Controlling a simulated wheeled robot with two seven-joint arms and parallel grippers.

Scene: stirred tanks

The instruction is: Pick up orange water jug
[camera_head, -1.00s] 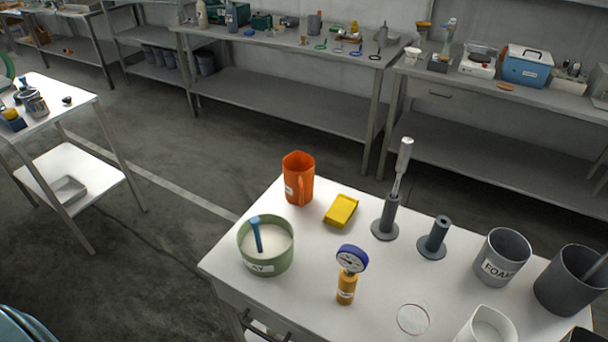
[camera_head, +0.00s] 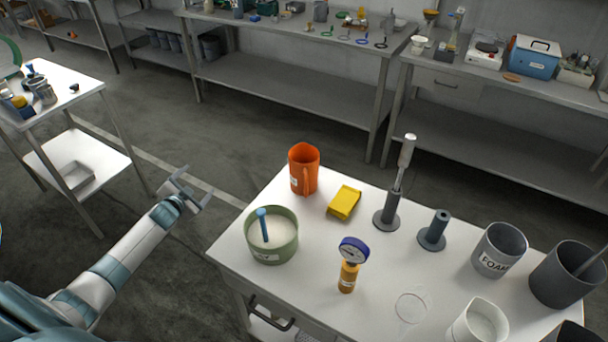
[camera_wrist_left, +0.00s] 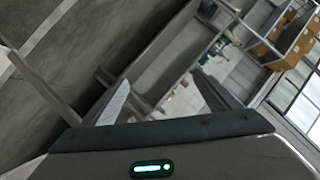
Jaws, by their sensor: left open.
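The orange water jug (camera_head: 304,170) stands upright near the far left corner of the white table, with its handle toward the front right and a white label on its left side. My left gripper (camera_head: 195,188) is in the air to the left of the table, apart from the jug. It is open and empty. In the left wrist view its two fingers (camera_wrist_left: 165,95) are spread with nothing between them, and the jug does not show there. My right gripper is in neither view.
Close to the jug stand a green pot (camera_head: 272,250) with white contents and a yellow tray (camera_head: 344,202). A small white side table (camera_head: 75,100) is at left.

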